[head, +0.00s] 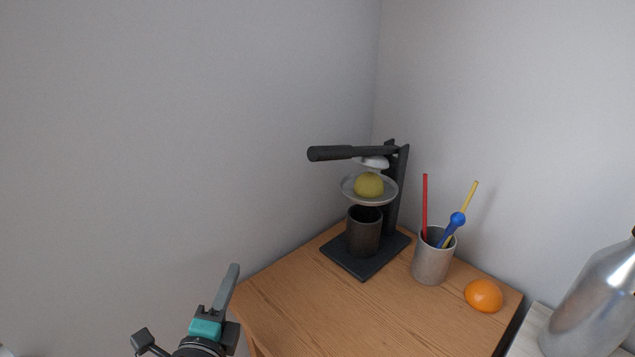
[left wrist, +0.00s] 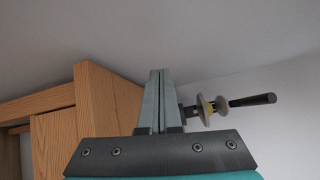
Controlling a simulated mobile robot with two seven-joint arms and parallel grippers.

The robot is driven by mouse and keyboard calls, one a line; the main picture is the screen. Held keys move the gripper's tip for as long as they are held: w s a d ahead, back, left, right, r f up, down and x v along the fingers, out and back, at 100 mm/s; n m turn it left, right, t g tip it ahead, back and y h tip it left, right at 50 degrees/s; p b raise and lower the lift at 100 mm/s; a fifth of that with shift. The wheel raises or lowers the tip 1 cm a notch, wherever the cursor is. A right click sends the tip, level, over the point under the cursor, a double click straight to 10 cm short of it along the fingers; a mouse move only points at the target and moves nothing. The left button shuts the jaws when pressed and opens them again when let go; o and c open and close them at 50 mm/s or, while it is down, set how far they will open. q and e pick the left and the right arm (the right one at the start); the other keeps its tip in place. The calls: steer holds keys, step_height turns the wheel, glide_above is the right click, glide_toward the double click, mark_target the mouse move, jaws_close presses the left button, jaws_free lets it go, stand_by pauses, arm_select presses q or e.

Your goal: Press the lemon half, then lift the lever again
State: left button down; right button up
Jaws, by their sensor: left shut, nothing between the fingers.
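A dark citrus press (head: 396,190) stands at the back of the wooden table. Its lever (head: 335,153) sticks out to the left, about level, with a pale pressing cone (head: 373,162) under it. The yellow lemon half (head: 369,184) sits in the grey dish below the cone. A dark cup (head: 364,230) stands under the dish on the press base. My left gripper (head: 234,268) is shut and empty, low and left of the table's edge, apart from the press. In the left wrist view, the lever (left wrist: 252,100) shows to the right of the shut fingers (left wrist: 159,75). My right gripper is not in view.
A grey cup (head: 431,265) with red, yellow and blue sticks stands right of the press. An orange (head: 484,295) lies near the table's right edge. A silver bottle (head: 590,300) stands at the far right. The front left of the wooden table (head: 300,310) is clear.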

arm_select(q)
steer(key=s+d+r+m+t+h, duration=0.1)
steer(key=d+r+m+h, duration=0.4)
steer(key=m, duration=0.5)
steer(key=s+d+r+m+h, duration=0.15)
steer(key=d+m+h, duration=0.25)
steer(key=m+h, duration=0.5)
steer(key=w+d+r+m+y+p, duration=0.1)
steer(key=w+d+r+p, duration=0.2)
steer(key=w+r, duration=0.6)
steer(key=d, duration=0.2)
steer(key=shift+w+d, duration=0.2)
steer(key=shift+d, duration=0.1)
steer(key=shift+r, duration=0.15)
